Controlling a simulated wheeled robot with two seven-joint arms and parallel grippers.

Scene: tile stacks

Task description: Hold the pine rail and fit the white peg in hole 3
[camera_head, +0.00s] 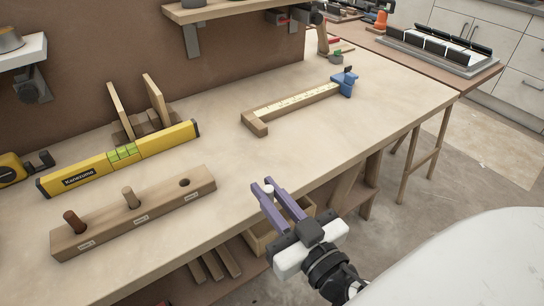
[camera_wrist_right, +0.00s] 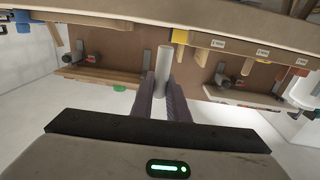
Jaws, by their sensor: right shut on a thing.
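The pine rail (camera_head: 160,215) lies on the workbench at the lower left in the head view. A dark brown peg (camera_head: 74,222) and a lighter brown peg (camera_head: 131,197) stand in its left and middle holes. The hole at its right end, hole 3 (camera_head: 184,182), is empty. My right gripper (camera_head: 275,190) has purple fingers shut on the white peg (camera_head: 268,188), in front of the bench edge and right of the rail, apart from it. In the right wrist view the white peg (camera_wrist_right: 163,65) sticks out beyond the fingers (camera_wrist_right: 160,98). My left gripper is out of view.
A yellow spirit level (camera_head: 120,158) lies behind the rail, with a wooden stand (camera_head: 140,110) behind it. A wooden square-shaped tool with a scale (camera_head: 292,107) and blue clamp (camera_head: 344,84) lies further back. The benchtop right of the rail is clear.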

